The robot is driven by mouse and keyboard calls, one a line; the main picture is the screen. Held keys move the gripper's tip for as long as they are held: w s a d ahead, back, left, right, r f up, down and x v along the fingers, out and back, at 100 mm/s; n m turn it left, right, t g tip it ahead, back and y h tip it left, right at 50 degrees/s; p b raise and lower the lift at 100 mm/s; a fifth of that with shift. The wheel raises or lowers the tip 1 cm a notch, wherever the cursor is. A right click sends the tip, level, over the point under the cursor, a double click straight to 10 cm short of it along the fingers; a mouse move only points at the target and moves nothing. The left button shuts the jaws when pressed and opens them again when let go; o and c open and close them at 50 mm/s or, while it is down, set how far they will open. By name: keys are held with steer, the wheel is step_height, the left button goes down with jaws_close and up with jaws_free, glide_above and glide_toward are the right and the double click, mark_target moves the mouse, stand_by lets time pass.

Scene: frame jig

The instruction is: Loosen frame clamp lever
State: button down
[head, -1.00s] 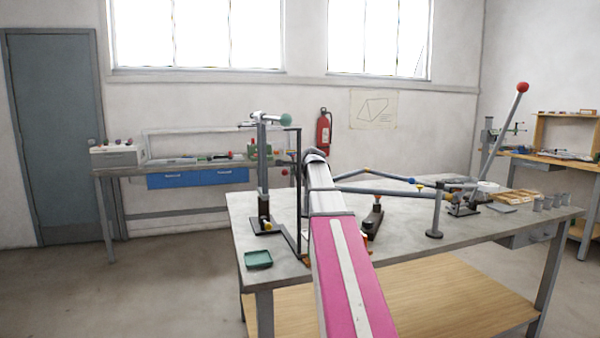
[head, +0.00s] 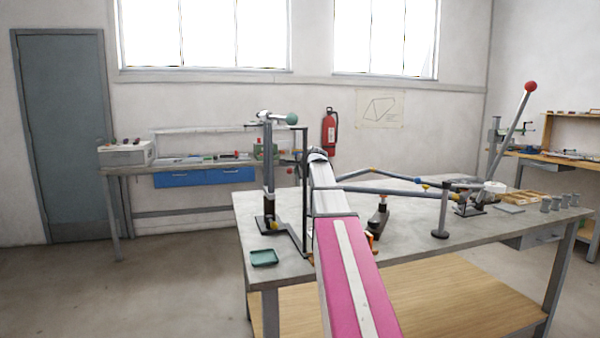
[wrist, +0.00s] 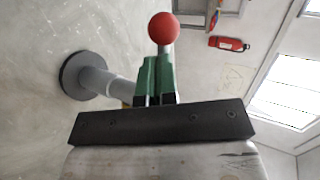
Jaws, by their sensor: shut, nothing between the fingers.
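A red ball knob (wrist: 163,28) stands just beyond the tips of my gripper (wrist: 157,62) in the wrist view, with a short stretch of its stem showing below it. My gripper's green fingers are closed together, with nothing seen between them. I cannot tell whether they touch the lever stem. A grey post (wrist: 108,82) with a dark round base rises from the bench beside the fingers. In the head view the small red knob (head: 290,170) shows just left of my arm, which hides my gripper and the clamp behind it. Frame tubes (head: 400,178) run rightward from there.
The jig bench (head: 420,232) carries a green-knobbed upright (head: 268,170) at left, a green tray (head: 264,257) at its front corner, and a tall red-knobbed lever (head: 512,125) at right.

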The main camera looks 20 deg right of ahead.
steer(key=shift+w+a, duration=0.1)
steer(key=shift+w, duration=0.25)
